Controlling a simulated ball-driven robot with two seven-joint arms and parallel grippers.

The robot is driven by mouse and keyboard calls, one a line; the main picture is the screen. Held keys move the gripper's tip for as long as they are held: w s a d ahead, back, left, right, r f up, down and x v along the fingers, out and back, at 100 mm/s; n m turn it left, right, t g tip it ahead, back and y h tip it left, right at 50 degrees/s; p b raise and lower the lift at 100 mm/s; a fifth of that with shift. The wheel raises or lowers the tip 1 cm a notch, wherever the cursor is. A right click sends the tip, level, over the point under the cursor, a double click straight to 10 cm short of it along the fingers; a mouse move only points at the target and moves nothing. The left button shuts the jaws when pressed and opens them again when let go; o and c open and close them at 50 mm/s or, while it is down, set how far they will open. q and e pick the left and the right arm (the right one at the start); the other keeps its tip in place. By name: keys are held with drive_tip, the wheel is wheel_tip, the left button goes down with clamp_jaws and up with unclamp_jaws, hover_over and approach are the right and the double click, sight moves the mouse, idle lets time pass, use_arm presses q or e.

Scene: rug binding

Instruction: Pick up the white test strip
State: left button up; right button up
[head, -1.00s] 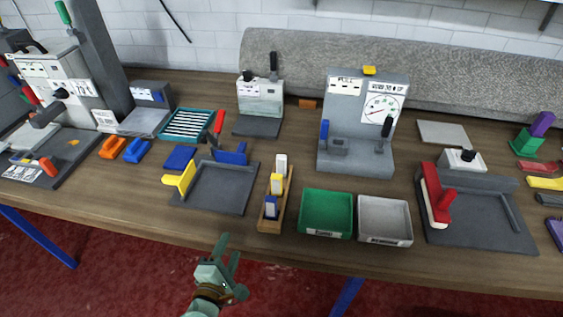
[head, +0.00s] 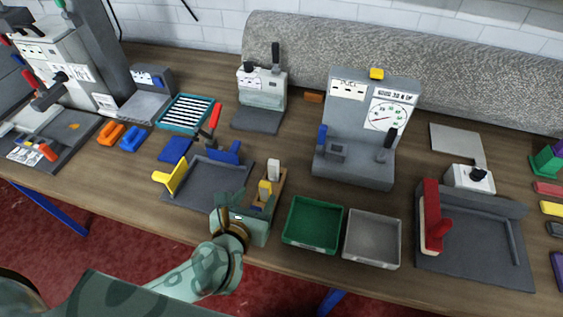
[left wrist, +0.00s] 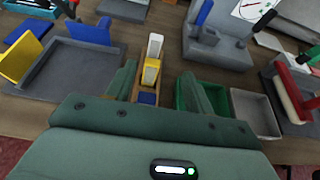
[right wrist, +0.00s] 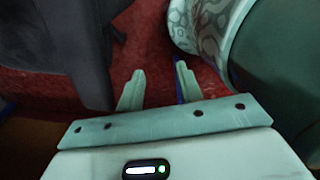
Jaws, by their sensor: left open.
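The white test strip (head: 273,169) stands upright at the far end of a small wooden rack (head: 281,187), behind a yellow strip (head: 265,188). In the left wrist view the white strip (left wrist: 155,44) is ahead of the fingers, with the yellow one (left wrist: 151,72) and a blue one (left wrist: 147,98) nearer. My left gripper (head: 250,204) is open at the rack's near end, its fingers on either side of the line of strips and holding nothing. It hides the blue strip in the head view. My right gripper (right wrist: 160,72) is open and empty over the red floor.
A green tray (head: 288,238) and a grey tray (head: 347,255) sit right of the rack. A grey fixture with yellow and blue blocks (head: 205,190) is close on its left. A gauge machine (head: 350,172) stands behind to the right.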

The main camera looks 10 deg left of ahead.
use_arm(q)
approach(272, 165)
drive_tip(key=shift+w+d+f+b, duration=0.15)
drive_tip(key=shift+w+f+b, duration=0.1)
drive_tip(key=shift+w, duration=0.35)
drive_tip(key=shift+w+d+f+b, duration=0.1)
drive_tip(key=shift+w+d+b, duration=0.1)
drive_tip(key=shift+w, duration=0.4)
drive_tip(key=shift+w+f, duration=0.25)
drive_tip(key=shift+w, duration=0.3)
drive_tip(key=x, duration=0.5)
drive_tip(key=shift+s+a+f+b, duration=0.1)
drive_tip(key=shift+a+b, duration=0.2)
drive_tip(key=shift+b, duration=0.05)
use_arm(e)
drive_tip(key=shift+s+a+f, duration=0.25)
drive_tip(key=shift+s+f, duration=0.35)
drive_tip(key=shift+f, duration=0.2)
use_arm(q)
drive_tip(key=shift+s, duration=0.1)
drive_tip(key=shift+c, duration=0.3)
clamp_jaws()
use_arm(e)
drive_tip(key=shift+d, duration=0.1)
